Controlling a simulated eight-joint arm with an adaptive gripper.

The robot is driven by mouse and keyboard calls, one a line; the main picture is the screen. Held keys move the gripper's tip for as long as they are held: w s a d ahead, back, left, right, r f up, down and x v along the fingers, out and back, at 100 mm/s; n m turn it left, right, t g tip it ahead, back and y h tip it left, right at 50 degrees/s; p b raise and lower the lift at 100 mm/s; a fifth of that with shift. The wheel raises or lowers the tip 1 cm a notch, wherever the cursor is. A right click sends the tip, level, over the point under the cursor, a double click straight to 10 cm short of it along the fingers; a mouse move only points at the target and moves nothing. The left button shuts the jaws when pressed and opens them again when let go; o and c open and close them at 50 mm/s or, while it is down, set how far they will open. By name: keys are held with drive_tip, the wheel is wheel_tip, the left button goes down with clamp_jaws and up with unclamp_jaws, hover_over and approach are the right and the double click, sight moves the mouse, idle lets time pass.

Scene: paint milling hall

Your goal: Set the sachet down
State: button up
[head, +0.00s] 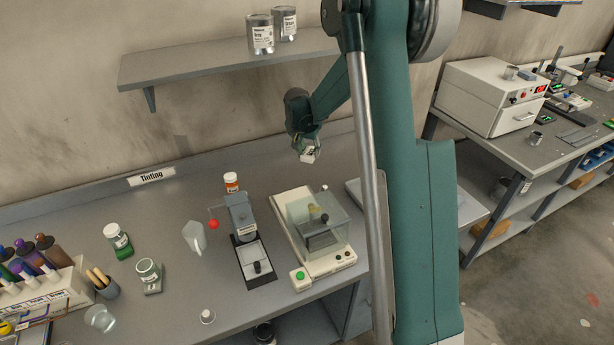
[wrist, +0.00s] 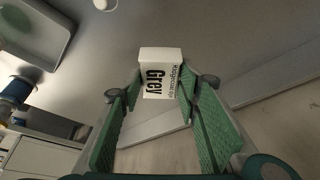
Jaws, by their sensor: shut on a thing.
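In the head view my gripper (head: 307,150) hangs above the back of the tinting bench (head: 180,285), near the wall. A small pale patch of the sachet (head: 308,154) shows between the fingers there; most of it is hidden. The sachet is held in the air, apart from the bench top.
A balance with a clear cover (head: 318,225) stands on the bench below my gripper. A dark-based instrument (head: 250,262) and an orange-labelled bottle (head: 232,184) are left of it. A shelf (head: 215,62) with two tins is on the wall. Bare bench shows at the back left.

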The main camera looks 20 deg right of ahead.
drive_tip(key=shift+w+a, duration=0.3)
drive_tip(key=shift+a, duration=0.15)
drive_tip(key=shift+f, duration=3.15)
drive_tip(key=shift+f, duration=0.1)
drive_tip(key=shift+f+b, duration=0.35)
drive_tip(key=shift+f, duration=1.45)
drive_tip(key=shift+f, duration=0.2)
drive_tip(key=o, duration=0.9)
drive_tip(key=shift+r, duration=0.2)
